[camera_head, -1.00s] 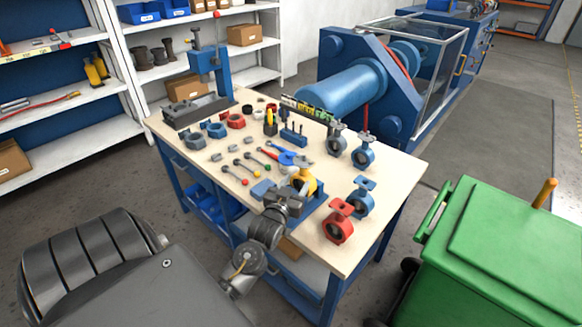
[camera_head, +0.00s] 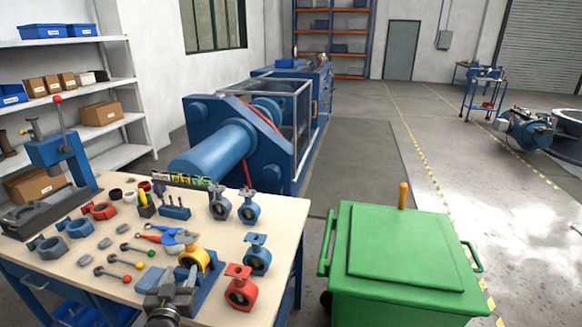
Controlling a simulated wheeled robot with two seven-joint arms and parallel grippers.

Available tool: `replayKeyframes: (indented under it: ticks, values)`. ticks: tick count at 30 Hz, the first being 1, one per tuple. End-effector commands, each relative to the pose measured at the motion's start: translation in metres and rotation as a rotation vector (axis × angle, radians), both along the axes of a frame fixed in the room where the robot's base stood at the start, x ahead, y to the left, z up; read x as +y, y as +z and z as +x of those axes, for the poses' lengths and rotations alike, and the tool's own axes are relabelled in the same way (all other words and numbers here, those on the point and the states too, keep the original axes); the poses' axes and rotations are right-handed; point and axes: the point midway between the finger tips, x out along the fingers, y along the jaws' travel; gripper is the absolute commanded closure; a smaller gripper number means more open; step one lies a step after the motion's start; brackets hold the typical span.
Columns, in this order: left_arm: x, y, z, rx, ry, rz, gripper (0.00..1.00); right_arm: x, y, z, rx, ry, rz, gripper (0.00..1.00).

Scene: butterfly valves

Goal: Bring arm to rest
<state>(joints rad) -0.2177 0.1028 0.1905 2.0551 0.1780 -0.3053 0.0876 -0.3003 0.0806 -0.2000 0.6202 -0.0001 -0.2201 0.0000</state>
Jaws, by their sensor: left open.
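My left gripper (camera_head: 176,284) shows at the bottom of the head view, in front of the workbench (camera_head: 284,218) near its front edge. It is open, and nothing shows between its fingers. Its arm is mostly cut off by the lower edge. A yellow butterfly valve (camera_head: 194,258) stands just beyond it by a blue block (camera_head: 207,288); I cannot tell whether the gripper touches the block. A red valve (camera_head: 241,288) and a blue valve (camera_head: 257,258) stand to the right. My right gripper is not in view.
A blue press (camera_head: 62,155) stands on the bench's left. Levers with coloured knobs (camera_head: 126,278) and several valve parts lie on the bench. A green bin (camera_head: 402,265) stands at the right. A large blue machine (camera_head: 215,150) is behind. Open floor lies farther right.

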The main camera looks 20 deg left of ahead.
Motion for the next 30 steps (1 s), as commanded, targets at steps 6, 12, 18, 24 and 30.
replayKeyframes:
  ticks: [6, 12, 18, 24, 30]
  values:
    - [-0.033, -0.033, -0.019, 0.192, -0.068, -0.038, 0.5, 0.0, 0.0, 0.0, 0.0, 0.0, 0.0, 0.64]
    - [-0.102, -0.093, -0.088, 0.619, -0.211, -0.085, 0.5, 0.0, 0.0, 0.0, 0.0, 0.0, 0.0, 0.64]
    - [-0.142, -0.12, -0.156, 0.918, -0.305, -0.094, 0.5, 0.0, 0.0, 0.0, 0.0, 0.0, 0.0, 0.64]
    - [-0.167, -0.13, -0.215, 1.141, -0.375, -0.088, 0.5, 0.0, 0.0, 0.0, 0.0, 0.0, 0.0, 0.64]
    - [-0.179, -0.149, -0.248, 1.287, -0.414, -0.079, 0.5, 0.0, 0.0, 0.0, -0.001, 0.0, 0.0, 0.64]
